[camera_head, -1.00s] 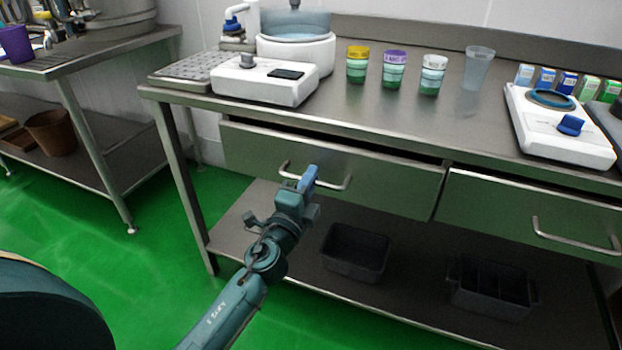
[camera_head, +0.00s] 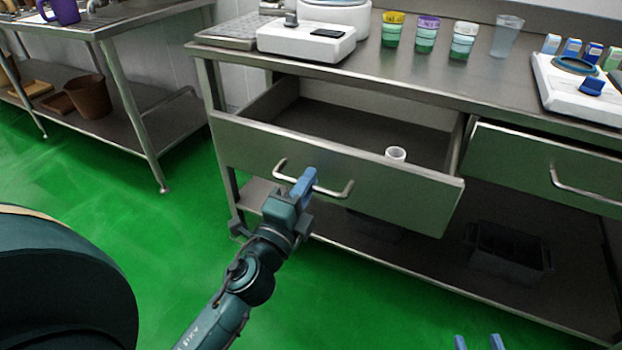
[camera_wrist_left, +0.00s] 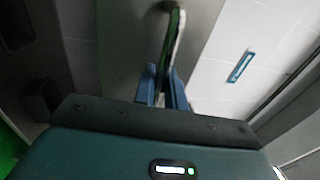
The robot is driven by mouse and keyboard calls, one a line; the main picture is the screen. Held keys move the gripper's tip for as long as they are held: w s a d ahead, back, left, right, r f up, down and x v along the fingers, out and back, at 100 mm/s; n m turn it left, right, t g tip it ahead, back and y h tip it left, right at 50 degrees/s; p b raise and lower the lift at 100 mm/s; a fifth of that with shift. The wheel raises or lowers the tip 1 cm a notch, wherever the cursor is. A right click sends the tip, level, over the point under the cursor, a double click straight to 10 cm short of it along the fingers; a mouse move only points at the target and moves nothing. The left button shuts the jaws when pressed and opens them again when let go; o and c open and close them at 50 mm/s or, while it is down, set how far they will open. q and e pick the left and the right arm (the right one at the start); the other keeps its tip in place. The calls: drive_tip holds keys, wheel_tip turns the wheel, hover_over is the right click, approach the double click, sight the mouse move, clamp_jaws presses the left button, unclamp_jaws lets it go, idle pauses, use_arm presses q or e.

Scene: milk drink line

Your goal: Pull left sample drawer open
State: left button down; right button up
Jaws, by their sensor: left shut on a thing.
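The left sample drawer (camera_head: 400,197) is pulled well out of the steel table, with its inside showing in the head view. A small white cup (camera_head: 396,154) stands inside it towards the right. My left gripper (camera_head: 304,184) is shut on the drawer's bar handle (camera_head: 344,192), left of the drawer's middle. In the left wrist view the blue fingers (camera_wrist_left: 162,86) close around the handle (camera_wrist_left: 177,38). Only the two blue fingertips of my right gripper (camera_head: 478,343) show at the bottom edge; they are apart with nothing between them.
The right drawer (camera_head: 510,165) is shut. On the tabletop stand a white device (camera_head: 305,41), several capped sample cups (camera_head: 427,36) and a white scale (camera_head: 570,90). A dark bin (camera_head: 510,252) sits on the lower shelf. Green floor is free at the left.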

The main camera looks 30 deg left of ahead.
use_arm(q)
drive_tip(key=shift+s, duration=0.3)
use_arm(e)
drive_tip(key=shift+s, duration=0.1)
use_arm(q)
drive_tip(key=c, duration=1.6)
unclamp_jaws()
drive_tip(key=shift+o, duration=0.2)
